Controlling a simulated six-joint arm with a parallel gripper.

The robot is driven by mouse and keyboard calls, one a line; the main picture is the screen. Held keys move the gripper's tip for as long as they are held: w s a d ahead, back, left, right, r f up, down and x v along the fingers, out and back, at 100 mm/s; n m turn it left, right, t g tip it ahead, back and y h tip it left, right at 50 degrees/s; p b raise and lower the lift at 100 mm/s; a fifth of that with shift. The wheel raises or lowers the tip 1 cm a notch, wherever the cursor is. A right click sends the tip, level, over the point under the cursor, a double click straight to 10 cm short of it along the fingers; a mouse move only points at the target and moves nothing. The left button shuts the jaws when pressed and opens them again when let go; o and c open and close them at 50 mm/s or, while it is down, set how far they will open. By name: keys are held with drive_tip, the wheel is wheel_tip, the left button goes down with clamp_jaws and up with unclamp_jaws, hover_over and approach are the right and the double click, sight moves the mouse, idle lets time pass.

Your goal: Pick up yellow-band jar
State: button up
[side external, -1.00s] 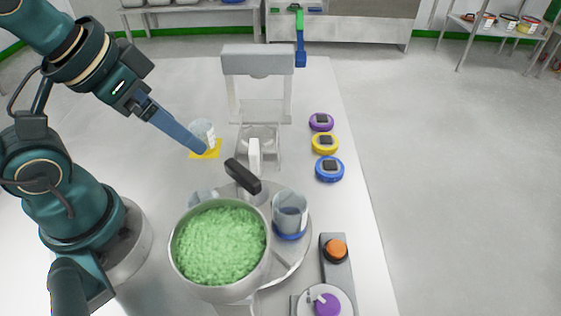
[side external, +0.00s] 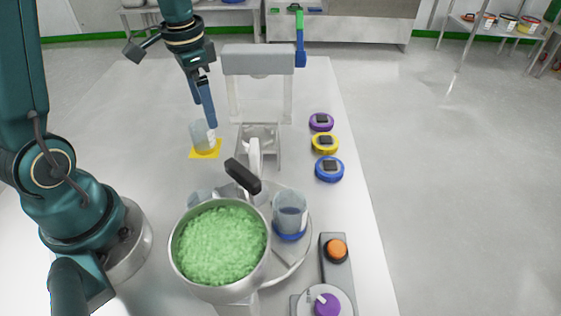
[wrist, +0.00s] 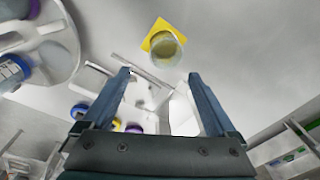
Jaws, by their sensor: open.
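The jar (side external: 199,134) is clear and stands upright on a yellow square (side external: 205,154), left of the grey-white frame. I cannot make out a yellow band on it in the side view. In the wrist view the jar (wrist: 166,50) shows a yellowish inside and sits over the yellow square (wrist: 149,40), beyond the fingertips. My gripper (side external: 206,115) has blue fingers pointing down, close to the jar's upper right side in the side view. In the wrist view my gripper (wrist: 159,73) is open, with nothing held between the fingers.
A grey-white frame (side external: 258,60) stands just right of my gripper, with a clear tray (side external: 272,155) before it. A pot of green granules (side external: 218,243) and a blue-based jar (side external: 290,212) stand in front. Purple (side external: 321,121), yellow (side external: 325,143) and blue (side external: 329,169) discs lie right.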

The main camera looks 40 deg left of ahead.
sight(203, 137)
drive_tip(key=f, duration=0.1)
drive_tip(key=s+a+f+g, duration=0.1)
drive_tip(key=shift+a+f+n, duration=0.2)
drive_tip(key=shift+f+n, duration=0.2)
drive_tip(key=shift+f, duration=2.3)
clamp_jaws()
drive_tip(key=shift+r, duration=0.1)
